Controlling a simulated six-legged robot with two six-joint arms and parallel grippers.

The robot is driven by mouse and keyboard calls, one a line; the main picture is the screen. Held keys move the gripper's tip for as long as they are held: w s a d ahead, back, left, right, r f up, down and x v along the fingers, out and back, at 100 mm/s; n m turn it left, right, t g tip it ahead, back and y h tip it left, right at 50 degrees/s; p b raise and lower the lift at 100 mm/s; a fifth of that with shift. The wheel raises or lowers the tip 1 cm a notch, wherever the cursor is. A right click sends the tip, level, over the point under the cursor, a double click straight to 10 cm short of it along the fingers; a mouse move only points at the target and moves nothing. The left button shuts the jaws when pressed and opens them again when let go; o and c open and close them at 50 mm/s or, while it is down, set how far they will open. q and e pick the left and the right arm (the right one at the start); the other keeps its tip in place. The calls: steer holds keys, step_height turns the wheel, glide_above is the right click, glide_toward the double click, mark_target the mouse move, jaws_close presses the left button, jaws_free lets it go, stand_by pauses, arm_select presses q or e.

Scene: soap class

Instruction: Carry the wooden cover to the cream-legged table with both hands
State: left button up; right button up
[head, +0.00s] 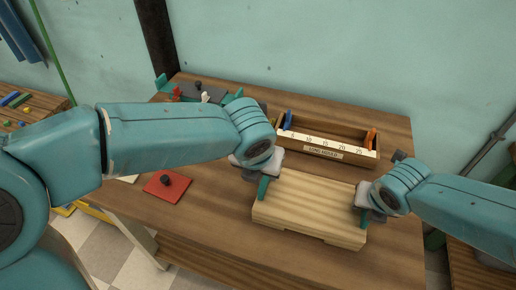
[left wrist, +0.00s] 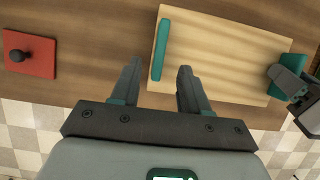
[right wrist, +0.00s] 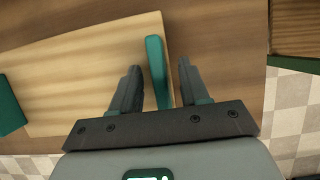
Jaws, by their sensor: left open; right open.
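The wooden cover (head: 308,205) is a pale striped board lying flat on a brown wooden table (head: 220,225). It has a teal handle at each short end. My left gripper (head: 263,178) is open at the left handle (left wrist: 160,50); the handle's near end lies between the fingertips in the left wrist view. My right gripper (head: 364,212) is open at the right handle (right wrist: 156,70), which stands between its fingers in the right wrist view. A pale leg (head: 145,240) shows under the table's left front; I cannot tell whether another table has cream legs.
A long wooden box with a numbered scale (head: 322,148) stands behind the cover. A red plate with a dark knob (head: 166,187) lies to its left. Another table with coloured blocks (head: 28,108) is at the far left. A wall closes the back.

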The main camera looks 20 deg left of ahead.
steer(key=shift+r, duration=0.1)
arm_select(q)
steer(key=v, duration=0.4)
steer(key=shift+r, duration=0.15)
arm_select(e)
steer(key=v, duration=1.1)
steer(key=shift+r, duration=0.35)
